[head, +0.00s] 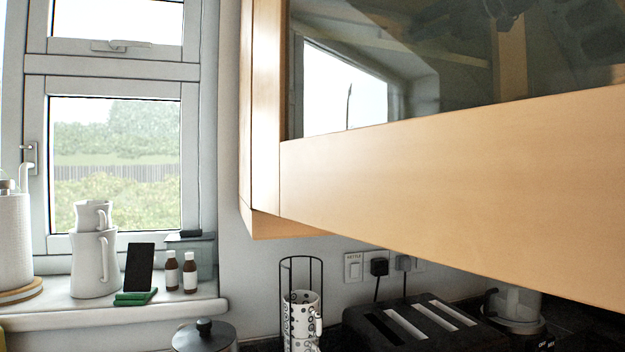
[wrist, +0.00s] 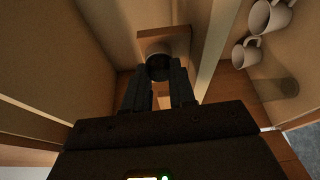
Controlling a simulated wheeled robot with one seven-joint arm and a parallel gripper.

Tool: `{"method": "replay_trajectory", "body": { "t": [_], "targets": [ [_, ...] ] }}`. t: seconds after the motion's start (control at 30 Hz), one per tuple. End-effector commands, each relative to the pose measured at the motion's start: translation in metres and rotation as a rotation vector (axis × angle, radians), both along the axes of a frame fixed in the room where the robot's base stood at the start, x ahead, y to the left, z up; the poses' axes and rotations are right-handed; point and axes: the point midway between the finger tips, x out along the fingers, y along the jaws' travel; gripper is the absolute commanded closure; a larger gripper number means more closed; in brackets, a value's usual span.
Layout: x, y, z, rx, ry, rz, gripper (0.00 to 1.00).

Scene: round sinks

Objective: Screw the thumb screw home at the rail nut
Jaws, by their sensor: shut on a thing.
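In the wrist view my gripper (wrist: 159,72) reaches up into a wooden cabinet-like space. Its two dark fingers are shut on a round grey and dark piece, which I take to be the thumb screw (wrist: 156,49). The screw's head lies between the fingertips, in front of a small square wooden block (wrist: 179,36). I cannot make out the rail nut or the thread, and I cannot tell how far the screw sits in. The head view shows neither my gripper nor the screw.
In the wrist view, pale wooden walls stand close on both sides, and white mugs (wrist: 268,17) are at the upper right. In the head view a wooden wall cabinet (head: 450,190) fills the right, above a black toaster (head: 410,325) and a mug rack (head: 301,258).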

Motion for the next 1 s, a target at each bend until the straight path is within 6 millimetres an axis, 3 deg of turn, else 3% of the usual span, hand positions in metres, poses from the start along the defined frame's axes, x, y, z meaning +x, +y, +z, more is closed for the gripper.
{"method": "replay_trajectory", "body": {
  "t": [0.13, 0.17, 0.27, 0.57, 1.0],
  "targets": [
    [0.001, -0.002, 0.001, 0.005, -0.002, -0.006, 1.00],
    [0.001, -0.002, 0.001, 0.004, -0.001, -0.006, 0.72],
    [0.001, -0.002, 0.001, 0.003, -0.001, -0.005, 0.64],
    [-0.003, -0.003, 0.000, 0.001, -0.002, -0.003, 0.64],
    [-0.034, -0.027, 0.000, -0.001, -0.002, -0.002, 0.64]
  ]
}}
